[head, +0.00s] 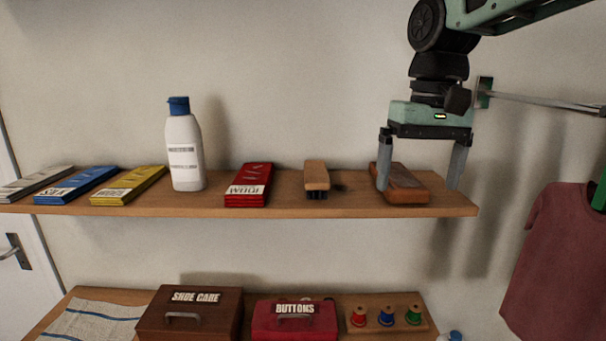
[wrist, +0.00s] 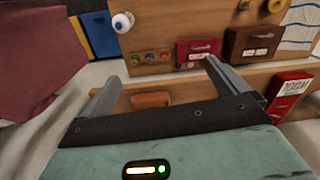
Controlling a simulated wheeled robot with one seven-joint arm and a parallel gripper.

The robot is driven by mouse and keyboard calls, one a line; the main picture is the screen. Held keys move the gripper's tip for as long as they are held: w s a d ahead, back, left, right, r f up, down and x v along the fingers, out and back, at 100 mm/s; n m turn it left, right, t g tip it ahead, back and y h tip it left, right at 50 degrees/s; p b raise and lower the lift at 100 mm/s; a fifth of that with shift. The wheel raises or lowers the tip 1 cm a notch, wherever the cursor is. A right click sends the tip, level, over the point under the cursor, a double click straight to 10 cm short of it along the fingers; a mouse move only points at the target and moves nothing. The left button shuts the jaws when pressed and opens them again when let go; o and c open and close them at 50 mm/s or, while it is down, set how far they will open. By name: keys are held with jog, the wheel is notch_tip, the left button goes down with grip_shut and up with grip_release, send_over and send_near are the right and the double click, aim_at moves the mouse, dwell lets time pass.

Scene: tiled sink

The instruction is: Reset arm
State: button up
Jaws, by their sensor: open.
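My gripper (head: 420,187) is open, pointing down over the right end of the upper wooden shelf (head: 270,212). Its two fingers are spread wide. In the head view a flat brown wooden block (head: 402,184) lies on the shelf behind and between them, the left finger overlapping its left part. Nothing is seen held. In the wrist view the fingers (wrist: 160,80) stand apart and the brown block (wrist: 150,99) shows between them, partly hidden by the gripper body. I cannot tell whether a finger touches the block.
A brush (head: 316,176), red packet (head: 248,186) and white bottle (head: 184,150) stand to the left on the shelf. A rail (head: 540,101) juts from the wall right of my gripper, near a hanging red garment (head: 555,260). Below are boxes (head: 190,315) and thread spools (head: 386,316).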

jog(key=s+a+f+n+b, duration=0.2)
jog(key=s+f+n+b, duration=0.1)
jog(key=s+f, duration=0.8)
jog(key=s+a+f+n+b, duration=0.2)
jog(key=s+f+b, duration=0.3)
jog(key=s+f, duration=0.7)
notch_tip(320, 180, down, 3)
jog(key=shift+s+f+n, duration=0.1)
jog(key=shift+s+n, duration=0.2)
jog(key=shift+n, duration=0.4)
